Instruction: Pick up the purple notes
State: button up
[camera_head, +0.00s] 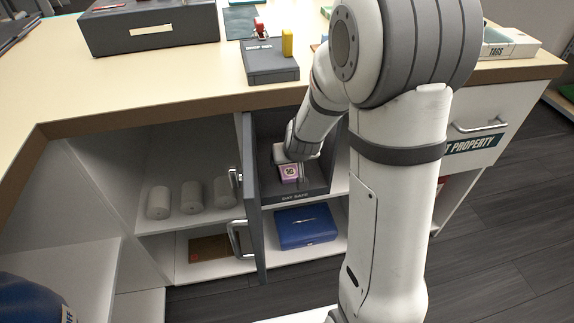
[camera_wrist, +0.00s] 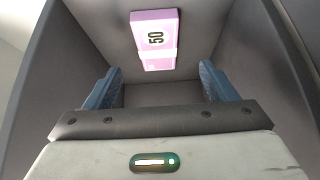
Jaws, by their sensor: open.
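The purple notes are a bundle (camera_wrist: 154,27) marked 50 with a paler band, lying in the dark grey safe (camera_wrist: 150,95). In the head view the purple notes (camera_head: 289,174) show as a small patch inside the safe (camera_head: 262,128), whose front is labelled DAY SAFE. My gripper (camera_wrist: 160,70) is inside the safe, with its two blue fingers apart and nothing between them. The notes lie beyond the fingertips, centred between them, in the wrist view. In the head view my gripper (camera_head: 300,178) is at the notes, and my arm hides part of the safe.
The safe's grey door (camera_head: 251,215) stands open at its left. A blue box (camera_head: 305,227) lies on the shelf below. Several grey rolls (camera_head: 190,197) stand on the left shelf. The counter edge (camera_head: 180,110) runs above the safe. Safe walls are close on both sides.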

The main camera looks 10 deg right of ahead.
aim_at(288, 166)
jog(key=b+x, duration=0.2)
jog(key=x, duration=0.2)
jog(key=b+x, duration=0.2)
jog(key=x, duration=0.2)
jog(key=shift+w+d+b, duration=0.1)
jog(key=shift+d+b, duration=0.1)
jog(key=shift+b, duration=0.1)
jog(key=shift+r, duration=0.1)
jog(key=c, duration=1.1)
